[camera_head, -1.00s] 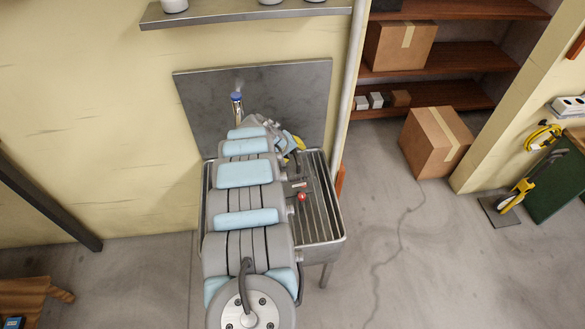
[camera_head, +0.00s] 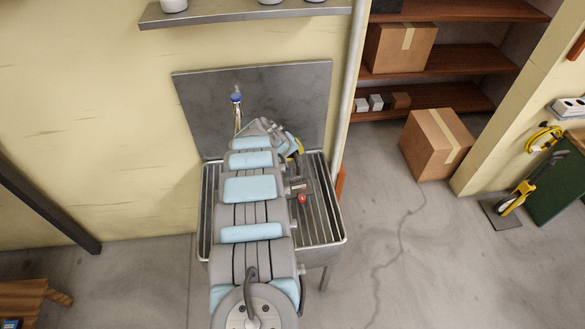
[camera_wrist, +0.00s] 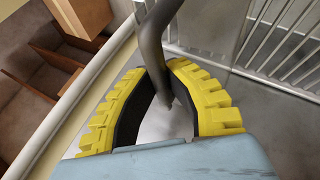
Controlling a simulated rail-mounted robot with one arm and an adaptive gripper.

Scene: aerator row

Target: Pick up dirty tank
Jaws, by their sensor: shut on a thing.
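In the wrist view my gripper (camera_wrist: 160,78) has yellow ribbed fingers with dark inner pads, closed around a dark grey bent bar (camera_wrist: 152,45). The bar rises from between the fingers and curves away. Whether it belongs to the dirty tank I cannot tell; no whole tank is plain in either view. In the head view my gripper is mostly hidden by my arm, with some yellow (camera_head: 299,146) showing over the back of the metal sink (camera_head: 335,225). A flat grey piece with a red knob (camera_head: 302,198) shows beside my arm, over the sink's slats.
A tap with a blue top (camera_head: 237,99) stands against the metal backsplash (camera_head: 275,90). A metal shelf (camera_head: 240,14) with white containers is above. A cardboard box (camera_head: 436,143) sits on the floor to the right, by wooden shelves (camera_head: 450,97).

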